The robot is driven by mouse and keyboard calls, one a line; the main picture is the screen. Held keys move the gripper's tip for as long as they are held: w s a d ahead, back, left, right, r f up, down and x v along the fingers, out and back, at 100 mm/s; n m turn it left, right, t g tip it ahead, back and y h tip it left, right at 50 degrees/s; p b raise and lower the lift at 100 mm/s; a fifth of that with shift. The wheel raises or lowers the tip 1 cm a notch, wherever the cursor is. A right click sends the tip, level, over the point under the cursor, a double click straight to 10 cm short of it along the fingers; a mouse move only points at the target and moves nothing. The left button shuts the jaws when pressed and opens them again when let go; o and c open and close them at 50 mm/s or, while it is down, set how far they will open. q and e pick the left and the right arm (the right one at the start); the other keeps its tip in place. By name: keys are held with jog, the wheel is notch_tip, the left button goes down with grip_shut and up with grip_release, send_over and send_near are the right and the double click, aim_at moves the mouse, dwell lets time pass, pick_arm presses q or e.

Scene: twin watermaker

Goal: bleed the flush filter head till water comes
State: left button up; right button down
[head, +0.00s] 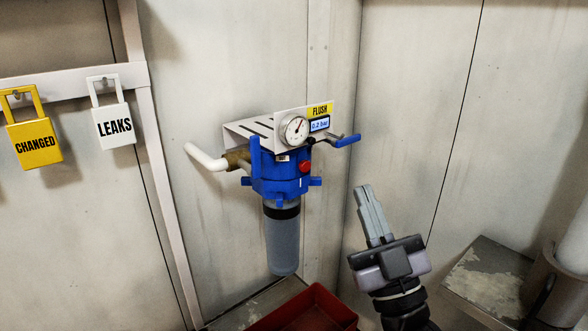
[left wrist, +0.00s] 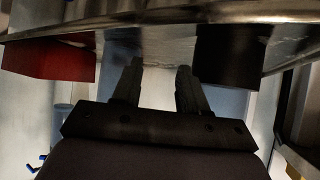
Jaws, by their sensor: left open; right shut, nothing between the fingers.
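The blue flush filter head (head: 270,185) is mounted under a white bracket (head: 250,130) on the wall, with a red button (head: 305,167) on its front right. Its clear grey bowl (head: 281,245) hangs below; I cannot tell the water level in it. A round gauge (head: 295,129) and a display (head: 319,124) reading 0.2 bar sit above, by the yellow FLUSH label (head: 320,110). My left gripper (left wrist: 160,70) is open and empty in the left wrist view.
A red tray (head: 306,310) lies below the bowl. A yellow CHANGED tag (head: 35,145) and a white LEAKS tag (head: 113,127) hang on a rail at left. A worn ledge (head: 487,280) and a pipe stand at right. A metal edge crosses above my left gripper.

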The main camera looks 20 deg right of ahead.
aim_at(306, 166)
jog(key=shift+s, duration=0.1)
pick_arm(q)
jog(key=shift+f+b, duration=0.5)
pick_arm(e)
jog(key=w+a, duration=0.3)
jog(key=w, duration=0.5)
jog(key=shift+w, duration=0.2)
jog(key=shift+w, duration=0.1)
dwell(1.6)
jog(key=shift+w+a, duration=0.1)
jog(key=shift+w, duration=0.2)
jog(key=shift+w+a, duration=0.15)
jog(key=shift+w, duration=0.3)
dwell(1.5)
pick_arm(q)
jog(key=shift+r, duration=0.1)
pick_arm(e)
jog(key=shift+s, duration=0.1)
pick_arm(q)
jog(key=shift+r+p, duration=0.25)
jog(key=shift+p, duration=0.1)
pick_arm(e)
jog(key=shift+s+d, duration=0.3)
jog(key=shift+s, duration=0.45)
